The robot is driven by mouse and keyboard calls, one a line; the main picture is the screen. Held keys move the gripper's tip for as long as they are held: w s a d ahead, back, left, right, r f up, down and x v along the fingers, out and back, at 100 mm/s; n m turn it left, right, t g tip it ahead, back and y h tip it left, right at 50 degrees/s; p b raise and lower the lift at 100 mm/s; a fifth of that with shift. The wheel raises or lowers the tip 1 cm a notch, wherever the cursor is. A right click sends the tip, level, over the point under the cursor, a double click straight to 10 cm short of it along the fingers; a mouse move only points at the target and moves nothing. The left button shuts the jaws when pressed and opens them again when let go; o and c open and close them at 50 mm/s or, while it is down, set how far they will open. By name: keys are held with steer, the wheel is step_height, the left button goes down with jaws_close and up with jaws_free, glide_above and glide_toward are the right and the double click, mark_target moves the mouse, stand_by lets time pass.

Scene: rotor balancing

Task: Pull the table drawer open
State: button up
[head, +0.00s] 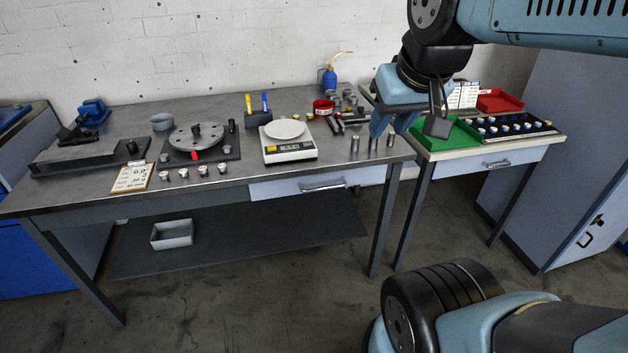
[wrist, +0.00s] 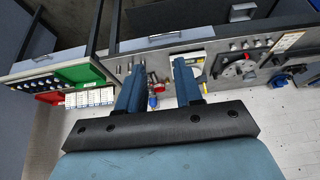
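The workbench (head: 100,196) has a pale blue-grey drawer (head: 275,189) under its right front edge. Its front looks flush with the bench, so the drawer appears shut. A bar handle (head: 323,185) sits on the front; it also shows in the wrist view (wrist: 166,37). The side table on the right has a similar drawer (head: 465,168) with its own handle (head: 497,164), also apparently shut. My gripper (head: 394,128) is above the right end of the workbench, higher than the drawer handle and to its right. Its two blue fingers are apart and empty in the wrist view (wrist: 158,68).
Metal cylinders (head: 372,143) stand near the bench's right edge. A scale (head: 288,142) sits above the drawer, with a rotor fixture (head: 196,139) to its left. The side table holds a green tray (head: 450,138) and a red tray (head: 498,101). Floor before the drawer looks clear.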

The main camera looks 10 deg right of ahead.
steer(key=shift+f, duration=0.1)
steer(key=w+a+f+m+g+y, duration=0.25)
steer(key=w+f+g+y, duration=0.25)
steer(key=w+f+y, duration=1)
steer(key=m+t+h, duration=0.3)
steer(key=m+t, duration=0.5)
steer(key=t, duration=0.3)
glide_toward(321, 189)
steer(key=x, duration=1)
steer(key=shift+w+f, duration=0.2)
steer(key=shift+w, duration=0.05)
steer(key=shift+c, duration=0.3)
jaws_close()
